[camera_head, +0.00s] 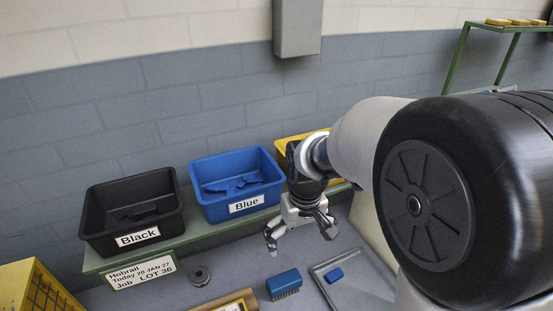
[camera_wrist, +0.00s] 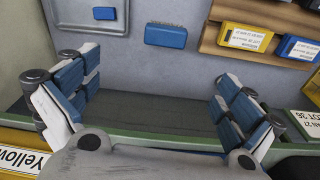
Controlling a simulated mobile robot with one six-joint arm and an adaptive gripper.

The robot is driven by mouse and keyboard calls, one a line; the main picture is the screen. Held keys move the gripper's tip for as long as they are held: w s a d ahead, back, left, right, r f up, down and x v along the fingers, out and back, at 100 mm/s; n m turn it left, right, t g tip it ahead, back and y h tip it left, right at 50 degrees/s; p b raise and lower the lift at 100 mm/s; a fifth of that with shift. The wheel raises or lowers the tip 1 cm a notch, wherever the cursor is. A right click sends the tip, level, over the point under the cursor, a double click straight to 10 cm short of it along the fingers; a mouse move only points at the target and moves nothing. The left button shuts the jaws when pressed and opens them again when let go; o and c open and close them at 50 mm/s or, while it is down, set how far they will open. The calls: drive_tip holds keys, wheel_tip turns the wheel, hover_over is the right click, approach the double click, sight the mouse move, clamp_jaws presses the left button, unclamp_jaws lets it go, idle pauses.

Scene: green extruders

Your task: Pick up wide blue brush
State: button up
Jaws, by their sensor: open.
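The wide blue brush (camera_head: 284,282) lies on the grey table in the head view, with dark bristles showing along its lower front edge. In the wrist view I take it to be the blue block (camera_wrist: 166,36) near the top middle, beyond the fingertips. My gripper (camera_head: 299,237) is open and empty in the head view, above and behind the brush and apart from it. In the wrist view my gripper (camera_wrist: 155,95) has its blue-padded fingers spread wide, with only table and shelf surface between them.
A shallow grey tray (camera_head: 355,292) holding a small blue block (camera_head: 334,275) lies right of the brush. A wooden holder (camera_head: 222,301) and a dark round part (camera_head: 200,276) lie left. Black (camera_head: 103,228), blue (camera_head: 222,207) and yellow (camera_head: 284,145) bins stand on the shelf behind.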

drive_tip(key=n+g, duration=0.1)
hover_over(284, 279)
wheel_tip(284, 279, down, 9)
wheel_tip(284, 279, down, 12)
drive_tip(key=shift+a+f+b, duration=0.1)
drive_tip(key=shift+b, duration=1.15)
wheel_tip(284, 279, down, 5)
drive_tip(key=shift+f+b, duration=0.15)
drive_tip(key=shift+b, duration=0.75)
drive_tip(key=shift+c, duration=0.5)
drive_tip(key=c, duration=0.8)
drive_tip(key=shift+o, duration=0.2)
wheel_tip(284, 279, up, 20)
drive_tip(key=p, duration=0.5)
